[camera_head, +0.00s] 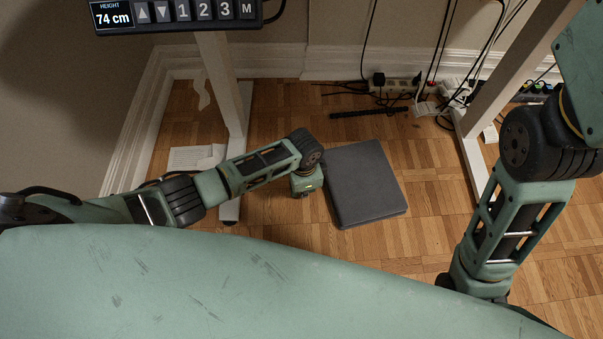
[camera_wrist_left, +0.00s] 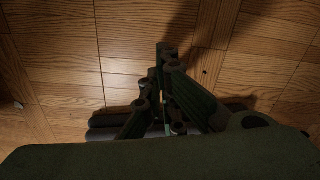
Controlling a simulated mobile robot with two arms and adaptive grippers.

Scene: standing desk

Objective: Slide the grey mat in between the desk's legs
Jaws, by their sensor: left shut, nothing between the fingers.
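The grey mat (camera_head: 364,183) lies flat on the wooden floor, slightly turned. In the head view it lies between the white foot of the desk's left leg (camera_head: 216,75) and the foot of the right leg (camera_head: 505,75). Its near edge is about level with the front ends of the feet. My left gripper (camera_head: 304,193) points down just left of the mat; I cannot tell whether it touches the mat. In the left wrist view its fingers (camera_wrist_left: 165,50) are together and empty above the floor. My right gripper is hidden behind my own body.
A power strip (camera_head: 397,84) and cables lie at the back wall, with a dark bar (camera_head: 369,112) in front. Paper (camera_head: 193,158) lies left of the left foot (camera_head: 232,207). Floor between mat and right foot (camera_head: 475,165) is clear. The height panel (camera_head: 178,12) hangs above.

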